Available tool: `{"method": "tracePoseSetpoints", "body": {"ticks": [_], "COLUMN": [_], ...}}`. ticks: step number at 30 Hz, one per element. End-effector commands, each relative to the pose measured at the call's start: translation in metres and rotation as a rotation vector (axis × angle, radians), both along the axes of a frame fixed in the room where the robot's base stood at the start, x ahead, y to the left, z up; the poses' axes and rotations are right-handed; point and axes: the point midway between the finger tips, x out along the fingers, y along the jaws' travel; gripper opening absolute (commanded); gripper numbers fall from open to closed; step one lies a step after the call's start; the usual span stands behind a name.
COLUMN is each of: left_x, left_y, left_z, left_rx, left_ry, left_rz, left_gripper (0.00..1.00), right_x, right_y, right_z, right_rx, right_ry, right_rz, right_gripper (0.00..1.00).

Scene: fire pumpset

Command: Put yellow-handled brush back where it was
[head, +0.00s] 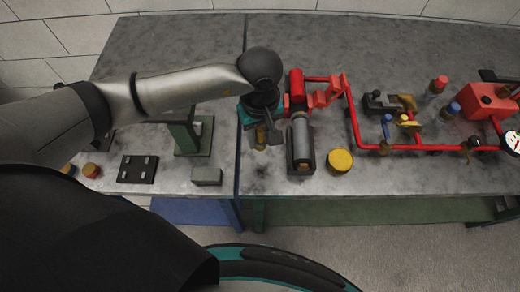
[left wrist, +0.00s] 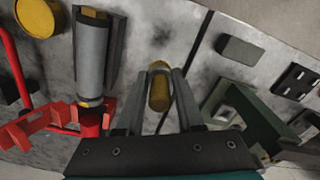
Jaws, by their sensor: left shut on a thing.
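My left gripper (head: 262,122) is over the grey workbench, left of the grey cylinder. It is shut on a yellow handle, taken as the yellow-handled brush (head: 261,137). In the left wrist view the brush (left wrist: 159,90) shows as a short yellow-brown cylinder between the two grey fingers (left wrist: 160,95). Its bristles cannot be made out, and I cannot tell whether it touches the bench. My right gripper is not in view.
Close on the right stand a grey cylinder (head: 301,142) in a dark cradle, a red bracket (head: 322,95) and a yellow round can (head: 340,161). Red pipework (head: 352,115) lies beyond. On the left are a green stand (head: 193,143), a grey block (head: 207,176) and a black plate (head: 138,169).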

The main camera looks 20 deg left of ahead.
Motion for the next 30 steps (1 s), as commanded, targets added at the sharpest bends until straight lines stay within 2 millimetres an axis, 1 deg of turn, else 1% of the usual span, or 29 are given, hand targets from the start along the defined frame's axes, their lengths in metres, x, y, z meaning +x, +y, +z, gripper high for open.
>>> {"method": "tracePoseSetpoints", "body": {"ticks": [1, 3, 8, 15, 18, 25, 29, 30], "left_x": [-0.001, -0.001, 0.000, 0.000, 0.000, 0.001, 0.001, 0.001], "left_y": [0.000, 0.000, 0.000, -0.001, 0.000, 0.000, 0.000, 0.000], "left_z": [-0.011, -0.022, -0.034, -0.068, -0.075, -0.074, -0.078, -0.079], "left_rx": [0.000, 0.000, -0.001, -0.001, -0.001, -0.001, -0.001, -0.001], "left_ry": [0.003, 0.002, 0.000, 0.001, -0.001, -0.002, -0.002, -0.002], "left_rz": [0.002, 0.000, 0.001, 0.001, 0.000, -0.001, -0.001, -0.001], "left_gripper": [0.00, 0.00, 0.00, 0.00, 0.00, 0.00, 0.00, 0.37], "right_x": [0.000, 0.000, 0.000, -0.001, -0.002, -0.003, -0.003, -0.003], "right_y": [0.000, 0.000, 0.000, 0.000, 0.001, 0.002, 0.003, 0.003], "right_z": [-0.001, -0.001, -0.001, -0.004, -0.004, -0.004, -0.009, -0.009], "right_rx": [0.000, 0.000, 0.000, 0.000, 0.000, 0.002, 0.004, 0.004], "right_ry": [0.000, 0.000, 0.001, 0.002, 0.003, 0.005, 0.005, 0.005], "right_rz": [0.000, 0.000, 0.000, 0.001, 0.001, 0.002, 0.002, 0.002], "right_gripper": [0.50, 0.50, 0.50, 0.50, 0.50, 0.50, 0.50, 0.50]}}
